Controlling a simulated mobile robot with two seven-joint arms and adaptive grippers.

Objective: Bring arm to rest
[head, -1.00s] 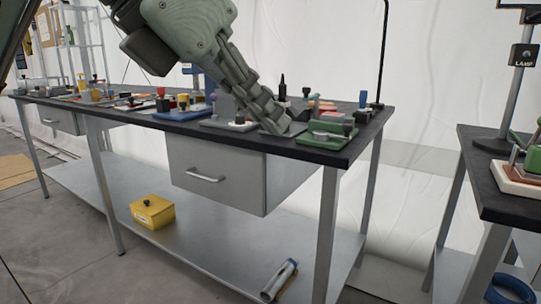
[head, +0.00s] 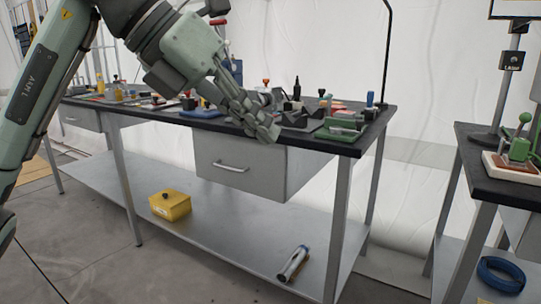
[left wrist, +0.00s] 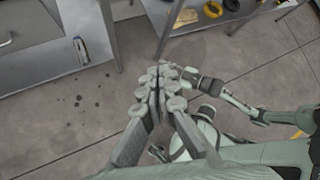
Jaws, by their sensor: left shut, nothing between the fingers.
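My left gripper (head: 262,120) shows in the head view in front of the front edge of the workbench (head: 352,146), above the bench's grey drawer. Its fingers are together and hold nothing. In the left wrist view the same gripper (left wrist: 155,85) shows its closed fingers over the bare floor. The left arm comes in from the left edge of the head view. My right gripper is not in the head view. In the left wrist view part of another pale green arm of mine shows at the right, but its fingers cannot be made out clearly.
The bench top carries several small fixtures, among them a green one (head: 340,130). A yellow box (head: 170,205) and a blue-and-white tube (head: 293,263) lie on its lower shelf. A second table (head: 480,190) stands at the right with a blue ring (head: 501,274) below. The floor between is clear.

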